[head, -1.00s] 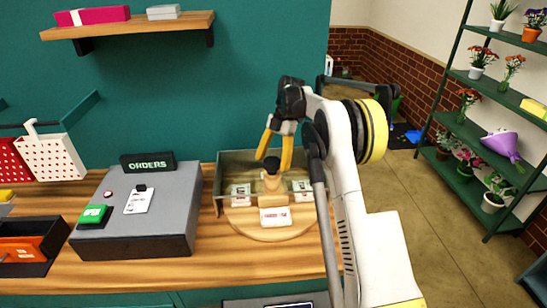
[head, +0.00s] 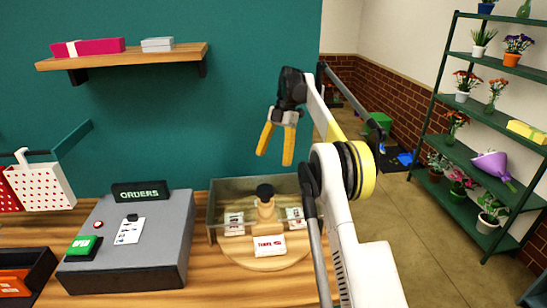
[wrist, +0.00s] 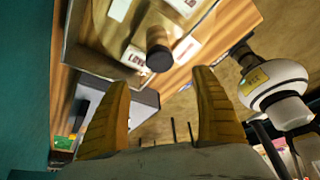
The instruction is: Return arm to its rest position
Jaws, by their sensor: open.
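My gripper (head: 275,158) is raised in front of the teal wall, above the glass-sided tray (head: 228,186). Its two yellow fingers are apart with nothing between them. A wooden piece with a black knob (head: 265,192) stands upright in the tray, below the gripper and clear of it. White labelled packets lie around it, one packet (head: 270,246) in front. In the wrist view the fingers (wrist: 160,78) are spread, and the black knob (wrist: 159,60) shows beyond them.
A grey box with an ORDERS sign (head: 140,191) stands left of the tray on the wooden counter (head: 220,279). A wall shelf (head: 125,57) holds boxes at upper left. Green plant racks (head: 478,111) stand at right. The air around the gripper looks clear.

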